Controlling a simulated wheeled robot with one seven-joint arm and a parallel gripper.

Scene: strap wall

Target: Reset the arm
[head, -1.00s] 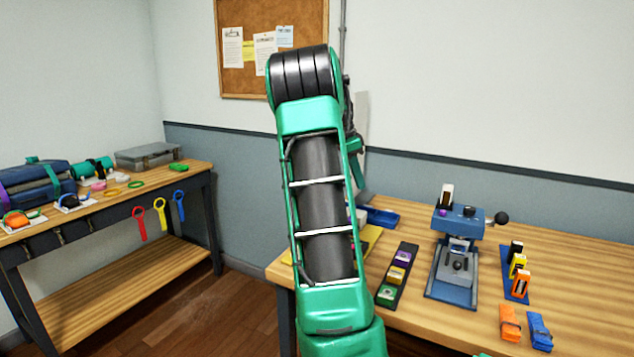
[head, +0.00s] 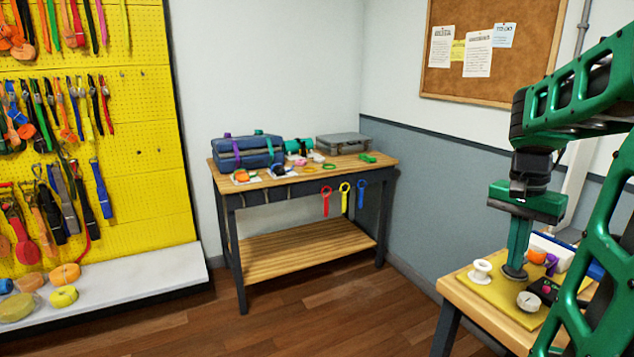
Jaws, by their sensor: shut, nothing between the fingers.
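My green arm comes in along the right edge of the head view and bends down to my gripper (head: 516,268). The gripper points down, with its fingers together and nothing visible held. Its tips are over or near a yellow mat (head: 488,290) on the right-hand wooden table (head: 468,308). I cannot tell if they touch anything. Close by the tips are a white spool (head: 480,271), an orange piece (head: 537,257), a purple piece (head: 551,264) and a round whitish piece (head: 528,301).
A workbench (head: 310,252) stands in the corner with blue bags (head: 245,152), a grey case (head: 342,143) and small straps on it. Red, yellow and blue straps hang from its front. A yellow pegboard (head: 140,130) with many straps fills the left. The wooden floor (head: 300,310) between is clear.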

